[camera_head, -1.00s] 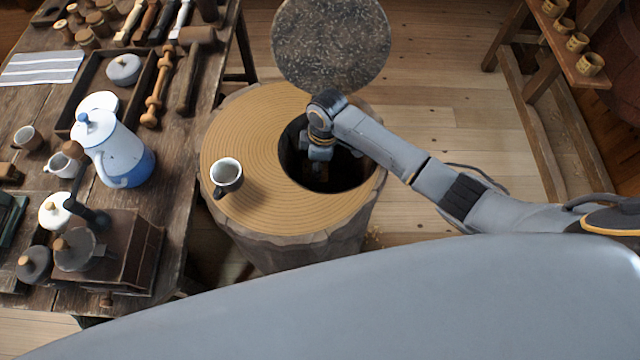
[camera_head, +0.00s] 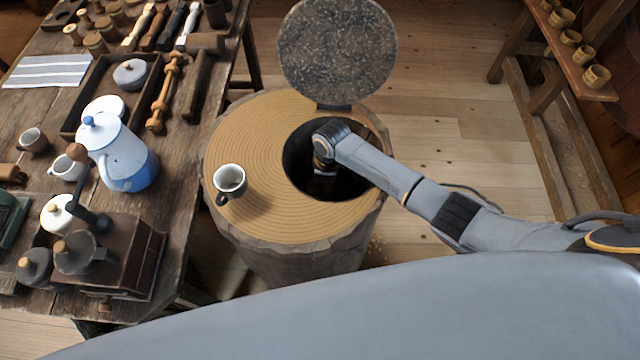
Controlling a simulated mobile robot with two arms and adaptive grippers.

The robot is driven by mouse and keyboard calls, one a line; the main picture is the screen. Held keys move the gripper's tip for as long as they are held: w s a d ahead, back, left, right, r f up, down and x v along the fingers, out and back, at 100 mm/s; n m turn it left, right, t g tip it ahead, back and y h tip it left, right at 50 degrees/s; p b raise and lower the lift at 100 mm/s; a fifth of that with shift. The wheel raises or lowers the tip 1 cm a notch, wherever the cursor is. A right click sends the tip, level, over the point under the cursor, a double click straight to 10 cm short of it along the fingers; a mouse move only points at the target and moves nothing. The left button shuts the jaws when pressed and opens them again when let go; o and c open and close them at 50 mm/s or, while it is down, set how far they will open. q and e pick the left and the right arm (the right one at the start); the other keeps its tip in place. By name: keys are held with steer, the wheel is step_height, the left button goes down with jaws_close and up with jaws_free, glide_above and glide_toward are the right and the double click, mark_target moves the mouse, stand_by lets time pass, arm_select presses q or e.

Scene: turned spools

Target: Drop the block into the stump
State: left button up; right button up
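The stump (camera_head: 250,150) stands in the middle with a dark round hole (camera_head: 355,185) in its top. Its round speckled lid (camera_head: 337,50) stands up, open, at the far side of the hole. My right arm reaches in from the right, and its wrist is down at the hole. The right gripper is inside the hole, hidden by the wrist and the dark. No block can be made out; whether the gripper holds one cannot be seen. My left gripper is not in view.
A cup (camera_head: 230,181) stands on the stump top, left of the hole. A wooden table (camera_head: 180,215) at left carries a blue and white pot (camera_head: 122,155), a grinder (camera_head: 115,262) and turned spools (camera_head: 166,92). A rack with small cups (camera_head: 590,62) stands at right.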

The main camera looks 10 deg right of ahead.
steer(key=shift+f, duration=0.3)
steer(key=o, duration=1.3)
steer(key=shift+s, duration=0.1)
steer(key=shift+f, duration=0.1)
steer(key=r, duration=0.4)
steer(key=d+r+p, duration=0.1)
steer(key=r, duration=0.8)
steer(key=shift+s+d+r, duration=0.1)
steer(key=shift+d+r, duration=0.05)
steer(key=shift+r, duration=0.05)
